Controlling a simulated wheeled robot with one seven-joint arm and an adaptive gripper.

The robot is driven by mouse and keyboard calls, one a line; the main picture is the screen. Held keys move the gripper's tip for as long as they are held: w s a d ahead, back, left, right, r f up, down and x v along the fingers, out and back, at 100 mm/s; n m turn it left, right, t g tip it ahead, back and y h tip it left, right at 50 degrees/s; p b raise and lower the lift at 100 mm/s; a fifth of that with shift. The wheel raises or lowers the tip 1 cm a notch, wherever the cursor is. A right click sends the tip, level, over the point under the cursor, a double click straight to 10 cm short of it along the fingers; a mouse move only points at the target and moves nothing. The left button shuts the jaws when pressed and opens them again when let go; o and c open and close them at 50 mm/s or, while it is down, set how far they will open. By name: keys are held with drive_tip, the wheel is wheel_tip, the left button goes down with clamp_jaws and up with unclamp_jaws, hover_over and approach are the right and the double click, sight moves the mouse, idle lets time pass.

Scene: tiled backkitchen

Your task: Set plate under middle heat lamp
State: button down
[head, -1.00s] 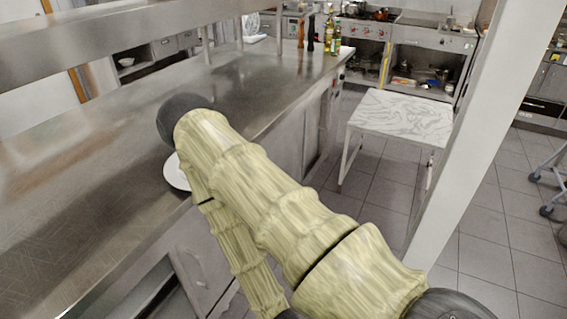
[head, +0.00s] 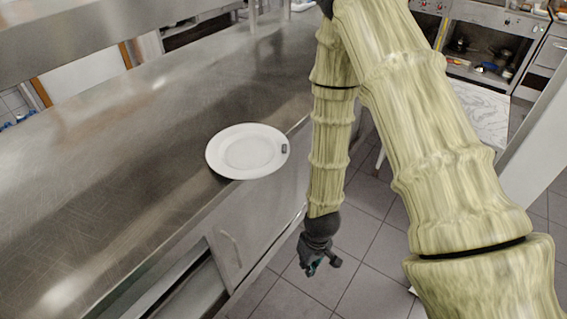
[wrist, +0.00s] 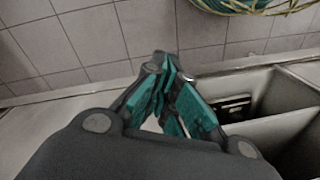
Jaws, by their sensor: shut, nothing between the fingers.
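A white round plate (head: 236,171) lies flat on the steel counter (head: 110,165), close to its front edge, in the head view. A small dark mark or object (head: 285,148) shows at the plate's right rim. My gripper (head: 310,271) hangs low in front of the counter, over the floor, to the right of and below the plate, apart from it. In the wrist view my gripper's teal fingers (wrist: 170,95) are together with nothing between them. No heat lamp can be made out in either view.
A steel shelf (head: 90,35) runs above the counter at the back. The counter around the plate is clear. A marble-patterned table (head: 482,108) stands at the right, near a pale post (head: 535,150). Tiled floor (head: 370,260) is open below my arm.

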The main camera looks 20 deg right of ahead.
drive_tip(key=w+r+n+p, duration=0.2)
drive_tip(key=w+r, duration=0.3)
drive_tip(key=r, duration=0.6)
drive_tip(key=w+r+n+h+p, duration=0.15)
drive_tip(key=w+r, duration=0.35)
drive_tip(key=r, duration=0.5)
drive_tip(key=w+r+n+p, duration=0.25)
drive_tip(key=w+r, duration=0.25)
drive_tip(key=r, duration=0.6)
drive_tip(key=w+a+f+m+p, duration=0.1)
drive_tip(key=f+p, duration=0.4)
drive_tip(key=f, duration=0.5)
drive_tip(key=shift+w+a+p, duration=0.35)
drive_tip(key=shift+w+a, duration=0.1)
drive_tip(key=shift+w, duration=0.75)
